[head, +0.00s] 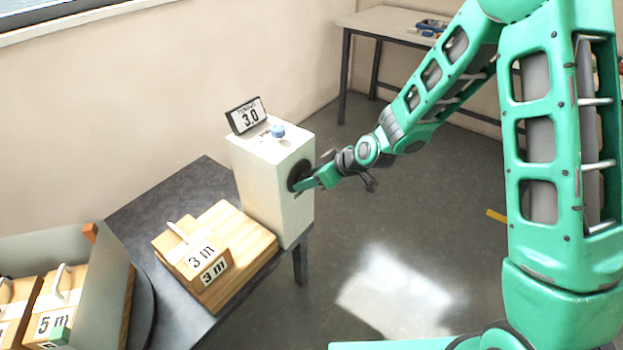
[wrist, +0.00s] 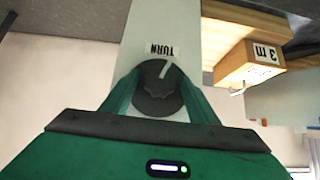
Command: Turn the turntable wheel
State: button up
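My green gripper (head: 308,184) is at the knob. In the wrist view its two fingers (wrist: 159,85) stand spread on either side of the knob, close to its edges. Whether they press on it I cannot tell.
The floor (head: 420,215) is open at right.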

dwell(0.3)
jog(key=v, duration=1)
jog(key=shift+d+r, duration=0.25)
jog(key=s+d+r+m+g+h, duration=0.1)
jog(key=s+d+r+m+h, duration=0.15)
jog(key=d, duration=0.55)
jog(key=s+d+r+m+h, duration=0.1)
jog(key=s+d+m, duration=0.1)
jog(key=s+d, duration=0.35)
jog(key=s+d+r+m+g+h, duration=0.1)
jog(key=s+d+r+m+h, duration=0.1)
jog(key=d, duration=0.7)
jog(key=s+d+r+m+g, duration=0.1)
jog(key=s+d+m, duration=0.2)
jog(key=s, duration=0.4)
jog(key=s+d+r+m+g+h, duration=0.1)
jog(key=s+d+r+m, duration=0.1)
jog(key=s+d+m, duration=0.2)
jog(key=s+d+r+m+g, duration=0.1)
jog(key=s+d+m, duration=0.2)
jog(key=s, duration=0.8)
jog(key=shift+d+r+g, duration=0.4)
jog(key=shift+d, duration=0.4)
